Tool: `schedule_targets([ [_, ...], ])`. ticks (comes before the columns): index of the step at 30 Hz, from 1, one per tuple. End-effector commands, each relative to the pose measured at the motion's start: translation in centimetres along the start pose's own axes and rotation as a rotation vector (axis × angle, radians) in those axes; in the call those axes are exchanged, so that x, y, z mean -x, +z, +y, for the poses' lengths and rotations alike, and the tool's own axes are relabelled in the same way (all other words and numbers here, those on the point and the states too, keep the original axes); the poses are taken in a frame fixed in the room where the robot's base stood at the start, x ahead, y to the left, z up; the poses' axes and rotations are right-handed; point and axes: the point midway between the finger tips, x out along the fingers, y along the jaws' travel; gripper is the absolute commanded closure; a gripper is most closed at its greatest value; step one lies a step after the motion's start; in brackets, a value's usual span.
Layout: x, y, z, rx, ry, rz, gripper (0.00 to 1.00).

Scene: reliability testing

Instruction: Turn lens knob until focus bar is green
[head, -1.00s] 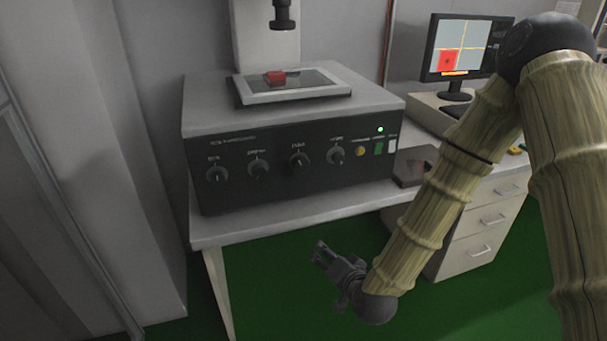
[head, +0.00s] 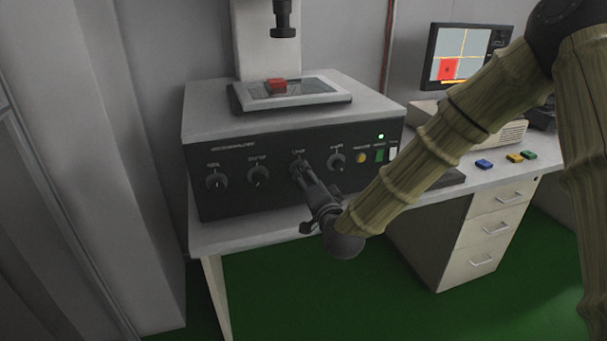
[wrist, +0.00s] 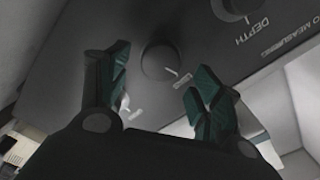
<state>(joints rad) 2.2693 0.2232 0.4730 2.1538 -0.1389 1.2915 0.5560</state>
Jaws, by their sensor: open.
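The machine's dark front panel (head: 235,195) carries a row of knobs. My gripper (head: 299,171) is open in front of the third knob from the left and mostly hides it in the head view. In the wrist view my gripper (wrist: 160,62) has its two fingers spread on either side of a round dark knob (wrist: 160,61). I cannot tell whether they touch it, and its label is unreadable. A knob labelled DEPTH (wrist: 238,8) is at the upper right. The monitor (head: 466,54) shows a red square with an orange bar (head: 455,82) below.
A red block (head: 277,85) lies on the stage below a dark lens barrel (head: 284,30). A fourth knob (head: 336,162), a yellow button (head: 361,158) and a lit green lamp (head: 381,137) are to the right. Small blue (head: 484,164), yellow and green blocks lie on the desk.

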Motion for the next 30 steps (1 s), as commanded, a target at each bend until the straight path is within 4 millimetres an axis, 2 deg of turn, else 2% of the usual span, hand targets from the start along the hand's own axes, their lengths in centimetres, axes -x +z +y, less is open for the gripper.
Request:
schedule_targets([
  [3, -1.6, 0.0, 0.0, 0.0, 0.0, 0.0, 0.35],
  [9, -3.1, 0.1, 0.0, 0.0, 0.0, -0.001, 0.35],
  [20, -3.4, 0.1, 0.0, 0.0, 0.001, -0.001, 0.35],
  [27, -3.4, 0.0, 0.0, 0.0, 0.001, -0.001, 0.79],
  [30, -3.4, 0.0, 0.1, 0.0, 0.001, -0.001, 0.8],
])
